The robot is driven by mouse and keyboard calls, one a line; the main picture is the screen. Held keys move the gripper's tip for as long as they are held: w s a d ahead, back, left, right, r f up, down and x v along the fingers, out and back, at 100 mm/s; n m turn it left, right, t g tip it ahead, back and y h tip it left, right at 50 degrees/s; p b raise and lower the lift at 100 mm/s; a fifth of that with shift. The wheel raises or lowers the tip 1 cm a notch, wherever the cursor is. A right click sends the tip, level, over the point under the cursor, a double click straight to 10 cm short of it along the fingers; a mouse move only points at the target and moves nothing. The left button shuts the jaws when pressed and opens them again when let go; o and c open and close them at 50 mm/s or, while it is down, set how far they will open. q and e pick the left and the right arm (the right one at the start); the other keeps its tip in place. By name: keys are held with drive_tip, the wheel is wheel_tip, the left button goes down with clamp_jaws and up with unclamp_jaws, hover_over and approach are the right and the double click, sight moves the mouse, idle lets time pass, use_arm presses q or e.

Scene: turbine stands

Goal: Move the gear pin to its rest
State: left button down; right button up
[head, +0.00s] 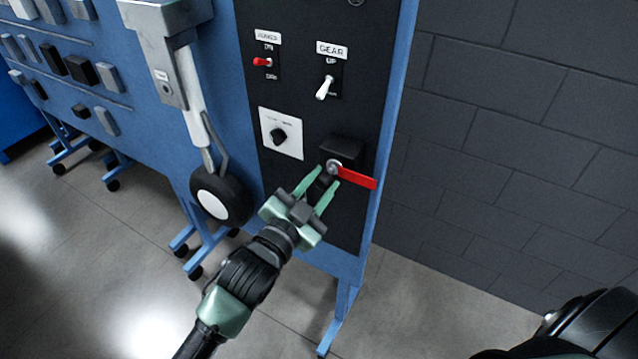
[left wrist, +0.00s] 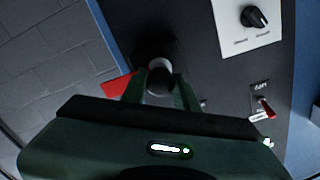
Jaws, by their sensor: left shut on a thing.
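The gear pin (head: 335,167) shows as a grey round end with a red tag (head: 358,183), at a black block (head: 345,148) low on the dark panel. My left gripper (head: 329,174) reaches up to it from below, its two green fingers on either side, shut on the pin. In the left wrist view the pin's round end (left wrist: 160,78) sits between the fingers, with the red tag (left wrist: 117,88) to their left. I cannot tell how deep the pin sits in the block. I cannot make out which part is its rest. My right gripper is not in view.
The panel (head: 300,200) carries a white-handled GEAR switch (head: 326,88), a red switch (head: 262,62) and a black knob (head: 279,136). A landing-gear leg with a wheel (head: 221,195) stands close left of my left gripper. A grey block wall (head: 500,150) is at right.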

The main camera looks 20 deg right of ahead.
use_arm(q)
drive_tip(key=shift+w+r, duration=0.1)
drive_tip(key=shift+r, duration=0.25)
drive_tip(key=c, duration=1)
unclamp_jaws()
drive_tip(key=shift+w+d+f, duration=0.3)
drive_tip(key=shift+d, duration=0.15)
drive_tip(key=shift+o, duration=0.8)
drive_tip(key=shift+s+a, duration=0.2)
drive_tip(key=shift+a, duration=0.05)
drive_tip(key=shift+p+v, duration=0.7)
drive_tip(key=shift+v, duration=0.25)
drive_tip(key=shift+p+v, duration=0.65)
drive_tip(key=shift+v, duration=0.8)
drive_tip(key=shift+p+v, duration=0.4)
drive_tip(key=shift+v, duration=0.7)
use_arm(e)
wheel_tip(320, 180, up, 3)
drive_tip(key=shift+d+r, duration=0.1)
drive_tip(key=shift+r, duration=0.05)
